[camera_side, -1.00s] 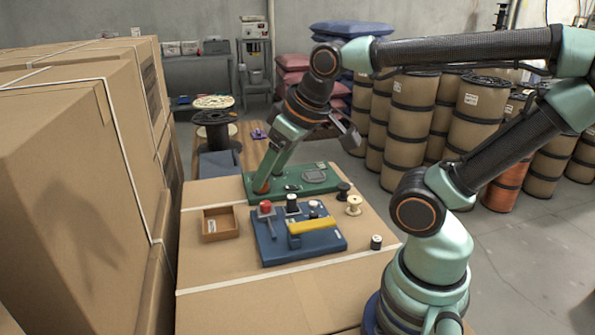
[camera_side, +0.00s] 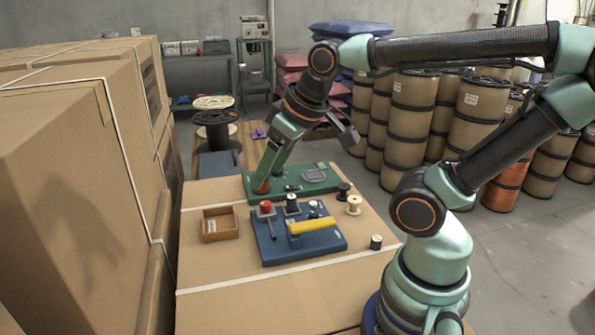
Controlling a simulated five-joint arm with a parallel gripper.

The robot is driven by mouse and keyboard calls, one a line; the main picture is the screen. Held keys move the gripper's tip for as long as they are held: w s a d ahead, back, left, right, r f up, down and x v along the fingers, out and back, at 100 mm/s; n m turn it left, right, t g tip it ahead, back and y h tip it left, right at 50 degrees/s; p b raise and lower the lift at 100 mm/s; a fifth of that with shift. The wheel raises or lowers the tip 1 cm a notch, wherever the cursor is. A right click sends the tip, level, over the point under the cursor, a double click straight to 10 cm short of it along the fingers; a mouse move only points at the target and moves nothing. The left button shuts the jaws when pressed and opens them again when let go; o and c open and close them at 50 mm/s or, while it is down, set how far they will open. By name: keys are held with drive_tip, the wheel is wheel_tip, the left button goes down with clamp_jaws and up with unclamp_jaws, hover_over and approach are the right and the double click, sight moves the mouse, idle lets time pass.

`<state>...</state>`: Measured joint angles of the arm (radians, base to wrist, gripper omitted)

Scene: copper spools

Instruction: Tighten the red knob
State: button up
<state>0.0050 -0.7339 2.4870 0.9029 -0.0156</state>
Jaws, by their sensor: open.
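The red knob (camera_side: 265,205) stands at the back left corner of a blue board (camera_side: 275,249) on the cardboard-topped surface. A grey lever-like piece (camera_side: 270,226) extends forward from beside the knob. My gripper (camera_side: 305,165) is open and empty, its jaws spread wide. Its long green jaw points down, with its orange tip just behind the knob in the picture, over the left end of a green board (camera_side: 318,186). The other, grey jaw is higher on the right. I cannot tell whether the tip touches the green board. No contact with the knob is visible.
The blue board also carries a black spool (camera_side: 292,203) and a yellow bar (camera_side: 313,226). A wooden tray (camera_side: 220,225) sits left. A pale spool (camera_side: 354,205) and a dark spool (camera_side: 376,242) stand right. Tall cartons (camera_side: 80,180) border the left; the front surface is clear.

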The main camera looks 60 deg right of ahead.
drive_tip(key=w+d+f+n+g, duration=0.1)
drive_tip(key=w+d+n+g, duration=0.25)
drive_tip(key=w+d, duration=0.4)
drive_tip(key=n+g, duration=0.2)
drive_tip(key=n, duration=0.2)
hover_over(266, 203)
wheel_tip(266, 203, down, 8)
drive_tip(key=shift+m, duration=0.25)
wheel_tip(266, 203, down, 11)
clamp_jaws()
